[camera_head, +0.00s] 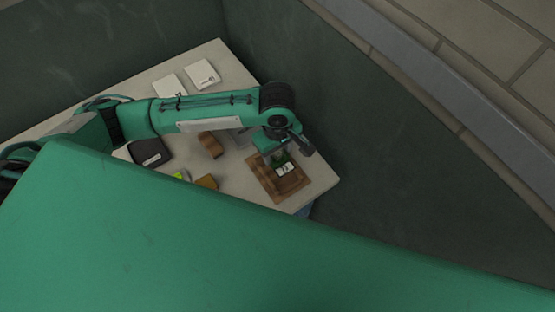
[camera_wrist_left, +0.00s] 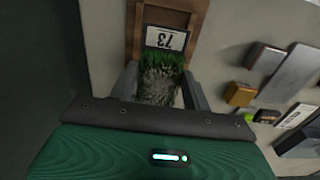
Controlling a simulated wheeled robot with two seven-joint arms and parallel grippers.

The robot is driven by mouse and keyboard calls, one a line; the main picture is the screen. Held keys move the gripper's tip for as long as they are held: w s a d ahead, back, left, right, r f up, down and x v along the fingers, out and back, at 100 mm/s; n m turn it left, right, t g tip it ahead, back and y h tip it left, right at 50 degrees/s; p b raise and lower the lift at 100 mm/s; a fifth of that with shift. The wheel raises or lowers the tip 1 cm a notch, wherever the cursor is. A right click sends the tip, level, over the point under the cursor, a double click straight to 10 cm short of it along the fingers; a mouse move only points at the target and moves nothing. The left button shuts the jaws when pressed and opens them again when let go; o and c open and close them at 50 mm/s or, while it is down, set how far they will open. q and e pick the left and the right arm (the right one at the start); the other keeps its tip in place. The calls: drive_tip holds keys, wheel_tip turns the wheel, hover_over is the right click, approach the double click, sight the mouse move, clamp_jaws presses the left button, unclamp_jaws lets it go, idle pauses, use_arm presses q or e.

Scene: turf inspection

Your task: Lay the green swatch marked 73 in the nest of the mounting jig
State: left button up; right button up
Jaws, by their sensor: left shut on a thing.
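The green swatch (camera_wrist_left: 158,76) has a tufted grass face and a white label marked 73, upside down in the left wrist view. My left gripper (camera_wrist_left: 160,92) is shut on it, one finger at each side. In the head view the swatch (camera_head: 285,168) shows as a small green and white patch below the left gripper (camera_head: 277,158). The brown wooden mounting jig (camera_head: 294,188) lies under it at the table's right end, and its frame (camera_wrist_left: 134,34) surrounds the label end in the wrist view. I cannot tell whether the swatch touches the nest floor. My right gripper is out of view.
On the pale table (camera_head: 240,185) stand a brown block (camera_head: 210,145), a yellow block (camera_head: 207,182), a black case (camera_head: 150,152) and two white items (camera_head: 203,74) at the back. A dark wall (camera_head: 400,150) rises beyond the right edge. My green arm covers the foreground.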

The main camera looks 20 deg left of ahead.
sight(277, 154)
use_arm(q)
drive_tip(key=shift+f+p, duration=0.4)
drive_tip(key=shift+f, duration=2.85)
drive_tip(key=shift+f, duration=0.1)
drive_tip(key=o, duration=1)
drive_tip(key=shift+r, duration=0.25)
wheel_tip(277, 154, up, 11)
drive_tip(key=shift+f+b, duration=0.15)
drive_tip(key=shift+b, duration=0.6)
drive_tip(key=shift+r, duration=0.55)
